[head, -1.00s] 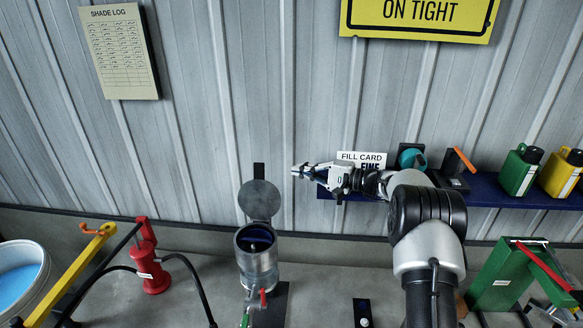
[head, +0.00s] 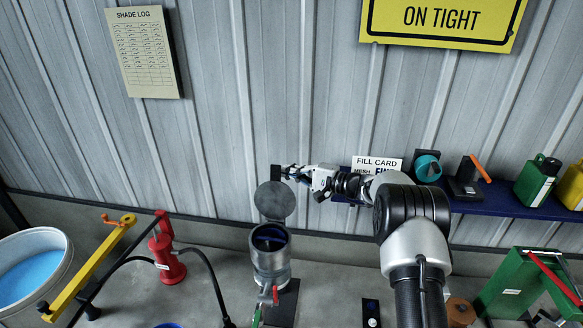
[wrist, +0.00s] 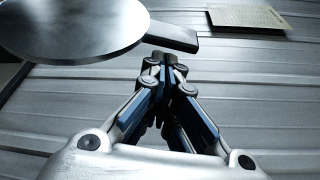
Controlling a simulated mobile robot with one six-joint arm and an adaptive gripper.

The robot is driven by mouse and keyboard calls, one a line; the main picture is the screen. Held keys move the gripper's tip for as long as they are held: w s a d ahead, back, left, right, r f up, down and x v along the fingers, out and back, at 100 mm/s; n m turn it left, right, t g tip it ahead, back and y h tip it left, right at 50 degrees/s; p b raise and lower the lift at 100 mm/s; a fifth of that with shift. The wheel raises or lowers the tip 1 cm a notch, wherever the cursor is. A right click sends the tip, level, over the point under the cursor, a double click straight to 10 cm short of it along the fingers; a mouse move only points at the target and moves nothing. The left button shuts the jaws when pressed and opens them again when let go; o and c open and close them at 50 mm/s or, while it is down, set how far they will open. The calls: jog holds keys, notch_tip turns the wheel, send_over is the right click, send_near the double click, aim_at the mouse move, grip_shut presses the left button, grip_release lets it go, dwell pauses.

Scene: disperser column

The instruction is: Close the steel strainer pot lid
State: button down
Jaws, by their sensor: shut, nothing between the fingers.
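The steel strainer pot (head: 270,262) stands on the floor in the lower middle of the head view, its round mouth open with dark blue inside. Its round grey lid (head: 274,201) stands raised behind the mouth, with a dark tab (head: 276,172) at its top. My gripper (head: 285,172) is shut and empty beside this tab, on its right and behind the lid's upper edge. In the wrist view the lid (wrist: 75,25) fills the upper left, and its tab (wrist: 172,38) lies just beyond my gripper's closed fingertips (wrist: 165,62). I cannot tell whether they touch.
A red hand pump (head: 165,250) with a hose stands left of the pot, near a yellow lever (head: 90,265) and a white tub (head: 68,262). A blue shelf (head: 490,205) with containers runs along the wall at right. A green stand (head: 515,280) is at lower right.

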jog(key=shift+s, duration=0.25)
jog(key=shift+b, duration=0.35)
